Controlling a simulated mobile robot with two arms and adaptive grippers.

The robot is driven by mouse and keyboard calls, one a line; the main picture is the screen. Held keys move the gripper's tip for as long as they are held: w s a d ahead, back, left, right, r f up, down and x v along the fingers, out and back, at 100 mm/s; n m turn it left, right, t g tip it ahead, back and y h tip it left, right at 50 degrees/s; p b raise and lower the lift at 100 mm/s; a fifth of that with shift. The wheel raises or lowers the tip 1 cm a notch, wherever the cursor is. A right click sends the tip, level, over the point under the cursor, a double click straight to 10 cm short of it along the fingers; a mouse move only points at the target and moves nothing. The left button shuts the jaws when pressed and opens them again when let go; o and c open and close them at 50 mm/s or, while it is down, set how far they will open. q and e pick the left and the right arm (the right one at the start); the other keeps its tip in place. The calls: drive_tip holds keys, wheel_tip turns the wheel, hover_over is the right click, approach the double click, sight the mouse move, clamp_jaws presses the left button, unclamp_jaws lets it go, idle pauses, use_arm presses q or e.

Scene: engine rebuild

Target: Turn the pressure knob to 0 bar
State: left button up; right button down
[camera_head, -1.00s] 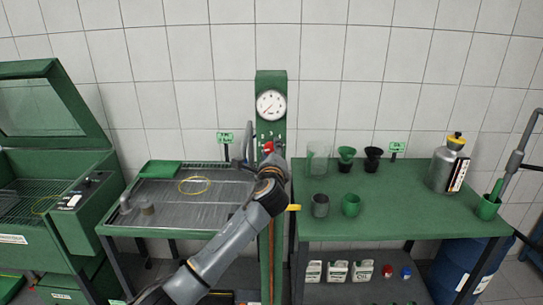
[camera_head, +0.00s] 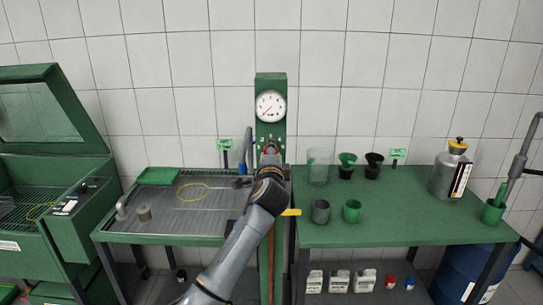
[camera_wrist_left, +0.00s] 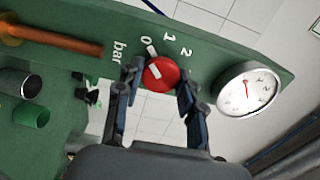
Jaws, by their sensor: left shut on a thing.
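The red pressure knob (camera_wrist_left: 161,74) sits on the green panel in the left wrist view, with a white mark on its face. The printed 0, 1, 2 and "bar" stand around it, and a white mark lies beside the 0. My left gripper (camera_wrist_left: 160,78) is shut on the knob, one finger on each side. In the head view my left gripper (camera_head: 270,156) is at the green column (camera_head: 270,84) and hides most of the knob. The pressure gauge (camera_head: 270,106) is above it; it also shows in the left wrist view (camera_wrist_left: 248,89), its needle reading unclear. My right gripper is out of view.
A grated metal table (camera_head: 165,222) stands left of the column. A green workbench (camera_head: 400,222) with cups, funnels and a metal bottle (camera_head: 450,172) stands right. A green cabinet with a raised lid (camera_head: 40,112) is at far left.

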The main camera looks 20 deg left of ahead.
use_arm(q)
drive_tip(key=shift+f, duration=0.1)
idle(0.3)
drive_tip(key=o, duration=1.2)
drive_tip(key=shift+c, duration=0.2)
drive_tip(key=v, duration=1.2)
